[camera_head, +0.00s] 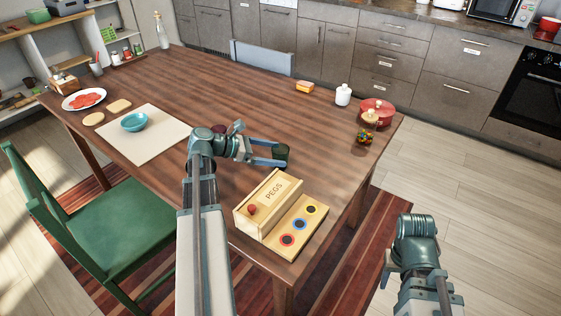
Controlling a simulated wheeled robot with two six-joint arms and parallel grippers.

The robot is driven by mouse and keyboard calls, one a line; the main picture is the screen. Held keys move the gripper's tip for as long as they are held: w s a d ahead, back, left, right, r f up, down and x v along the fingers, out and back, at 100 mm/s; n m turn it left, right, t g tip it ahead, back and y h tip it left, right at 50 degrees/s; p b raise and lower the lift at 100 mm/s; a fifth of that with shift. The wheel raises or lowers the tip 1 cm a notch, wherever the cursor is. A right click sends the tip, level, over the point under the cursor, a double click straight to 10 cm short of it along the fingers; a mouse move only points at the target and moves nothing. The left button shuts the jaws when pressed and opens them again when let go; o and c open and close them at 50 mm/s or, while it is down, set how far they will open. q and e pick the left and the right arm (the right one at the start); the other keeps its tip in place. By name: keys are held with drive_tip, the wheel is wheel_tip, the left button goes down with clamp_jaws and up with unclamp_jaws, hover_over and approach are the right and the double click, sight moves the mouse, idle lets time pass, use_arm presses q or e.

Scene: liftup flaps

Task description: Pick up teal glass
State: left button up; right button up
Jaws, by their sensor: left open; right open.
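The dark teal glass (282,154) stands on the wooden table, right of the table's middle. My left gripper (275,153) reaches in from the left, low over the table. It is open, with one finger on the far side and one on the near side of the glass. The fingers overlap the glass in the picture, and I cannot tell if they touch it. My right gripper (388,268) is at the lower right, off the table's edge, away from the glass; it is open, and its fingertips are partly hidden.
A wooden PEGS box (268,195) with coloured rings stands near the front edge. A dark red object (218,129) is partly hidden behind my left wrist. A teal bowl (134,122) sits on a pale mat. A red pot (377,107) and gumball jar (364,138) stand right.

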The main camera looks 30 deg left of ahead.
sight(289, 164)
use_arm(q)
drive_tip(key=shift+d, duration=0.1)
drive_tip(key=b+x, duration=0.1)
drive_tip(key=x, duration=0.4)
drive_tip(key=shift+w+d+r+b, duration=0.1)
drive_tip(key=shift+b, duration=0.2)
drive_tip(key=shift+r, duration=0.1)
drive_tip(key=c, duration=1.5)
drive_tip(key=shift+r, duration=0.1)
wheel_tip(289, 164, up, 10)
drive_tip(key=p, duration=1)
